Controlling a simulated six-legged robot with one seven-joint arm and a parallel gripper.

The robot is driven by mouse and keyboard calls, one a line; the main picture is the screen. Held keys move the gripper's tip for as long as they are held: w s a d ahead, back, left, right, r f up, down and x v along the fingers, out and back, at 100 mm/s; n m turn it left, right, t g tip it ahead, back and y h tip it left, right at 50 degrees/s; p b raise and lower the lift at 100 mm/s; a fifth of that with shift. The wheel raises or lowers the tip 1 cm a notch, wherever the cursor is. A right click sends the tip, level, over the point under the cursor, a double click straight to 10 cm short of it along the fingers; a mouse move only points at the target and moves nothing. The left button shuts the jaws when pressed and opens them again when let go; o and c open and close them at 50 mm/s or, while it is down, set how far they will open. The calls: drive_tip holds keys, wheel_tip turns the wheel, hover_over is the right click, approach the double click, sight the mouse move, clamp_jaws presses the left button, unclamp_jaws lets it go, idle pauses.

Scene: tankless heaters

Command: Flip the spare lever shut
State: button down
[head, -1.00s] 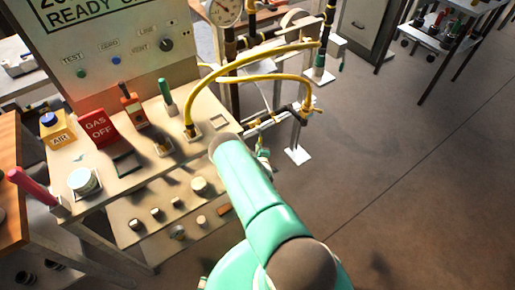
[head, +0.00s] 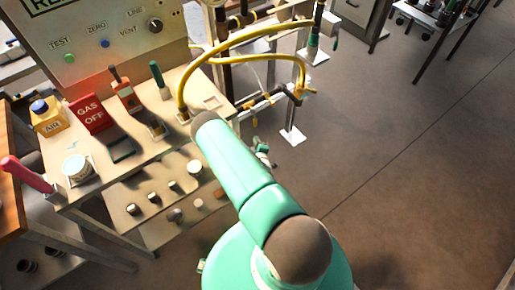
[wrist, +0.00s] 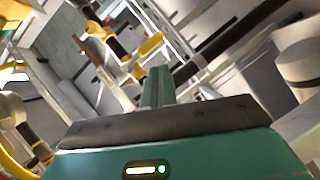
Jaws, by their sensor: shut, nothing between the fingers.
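No label reading "spare" is legible, so I cannot tell which lever is the spare one. Levers in the head view are a green-handled one (head: 158,76), an orange-red one (head: 124,92) and a long red-pink handle (head: 24,172) at the left. My gripper (wrist: 158,84) is shut and empty, apart from that lever. My arm hides part of the bench edge in the head view.
A yellow hose (head: 240,45) arches to the pipes. The floor (head: 420,150) at right is clear.

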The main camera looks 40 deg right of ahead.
drive_tip(key=shift+v, duration=2.35)
